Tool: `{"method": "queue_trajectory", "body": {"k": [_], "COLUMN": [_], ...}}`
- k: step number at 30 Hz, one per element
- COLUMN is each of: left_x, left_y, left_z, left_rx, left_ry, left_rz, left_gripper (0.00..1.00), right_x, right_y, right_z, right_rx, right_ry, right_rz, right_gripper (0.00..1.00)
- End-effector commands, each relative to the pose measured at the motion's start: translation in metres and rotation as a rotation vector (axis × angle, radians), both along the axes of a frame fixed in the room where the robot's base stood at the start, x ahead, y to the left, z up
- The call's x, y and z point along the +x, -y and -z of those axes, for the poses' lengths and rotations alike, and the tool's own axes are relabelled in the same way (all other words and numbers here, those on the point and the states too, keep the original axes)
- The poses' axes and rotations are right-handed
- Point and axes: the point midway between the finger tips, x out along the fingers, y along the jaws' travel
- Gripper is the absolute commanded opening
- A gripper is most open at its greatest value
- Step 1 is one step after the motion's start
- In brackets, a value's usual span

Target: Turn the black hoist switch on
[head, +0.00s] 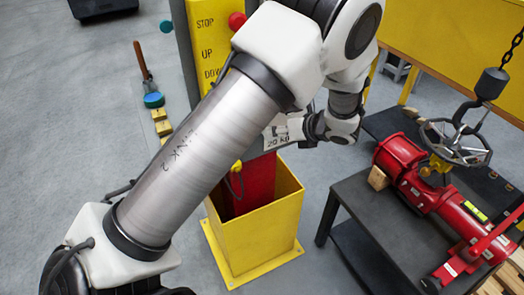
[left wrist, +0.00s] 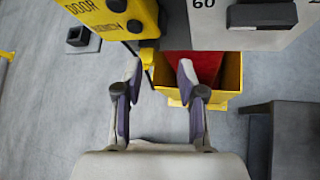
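A yellow control panel (head: 208,50) with the words STOP, UP and DOWN stands at the top centre of the head view, partly hidden by my left arm. In the left wrist view a yellow panel (left wrist: 97,20) with the word DOOR and dark round knobs (left wrist: 117,5) is at top left. A dark block (left wrist: 262,14) sits on a grey box at top right; I cannot tell which dark part is the hoist switch. My left gripper (left wrist: 160,76) is open and empty, its fingers apart and short of the panel. My right gripper is in neither view.

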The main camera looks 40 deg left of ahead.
Motion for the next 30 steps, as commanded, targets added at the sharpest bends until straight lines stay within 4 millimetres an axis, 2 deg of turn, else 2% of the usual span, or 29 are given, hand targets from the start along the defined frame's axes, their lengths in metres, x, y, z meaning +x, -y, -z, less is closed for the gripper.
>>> {"method": "queue_trajectory", "body": {"k": [1, 3, 9, 19, 20, 21, 24, 27, 29, 30], "left_x": [-0.005, -0.012, -0.026, -0.030, -0.030, -0.030, -0.030, -0.028, -0.022, -0.018], "left_y": [-0.001, -0.001, -0.002, -0.002, -0.002, -0.002, -0.002, 0.000, 0.008, 0.017], "left_z": [0.014, 0.027, 0.052, 0.057, 0.057, 0.057, 0.057, 0.059, 0.068, 0.078], "left_rx": [-0.010, -0.024, -0.050, -0.058, -0.058, -0.058, -0.058, -0.070, -0.124, -0.190], "left_ry": [-0.016, -0.035, -0.071, -0.080, -0.080, -0.080, -0.080, -0.090, -0.086, -0.078], "left_rz": [-0.008, -0.020, -0.041, -0.048, -0.048, -0.048, -0.048, -0.030, 0.004, 0.030], "left_gripper": [0.40, 0.40, 0.40, 0.40, 0.43, 0.57, 0.88, 0.88, 0.88, 0.88], "right_x": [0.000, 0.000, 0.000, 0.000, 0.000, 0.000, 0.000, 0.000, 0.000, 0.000], "right_y": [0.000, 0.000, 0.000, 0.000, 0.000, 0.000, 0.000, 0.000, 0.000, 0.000], "right_z": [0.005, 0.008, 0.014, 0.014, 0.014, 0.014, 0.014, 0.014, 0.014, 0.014], "right_rx": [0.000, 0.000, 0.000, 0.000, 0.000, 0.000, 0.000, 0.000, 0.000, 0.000], "right_ry": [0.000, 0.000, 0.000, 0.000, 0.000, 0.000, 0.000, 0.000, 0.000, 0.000], "right_rz": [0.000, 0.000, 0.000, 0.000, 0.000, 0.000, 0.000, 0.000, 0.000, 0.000], "right_gripper": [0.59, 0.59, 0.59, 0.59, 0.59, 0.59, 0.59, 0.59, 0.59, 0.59]}}
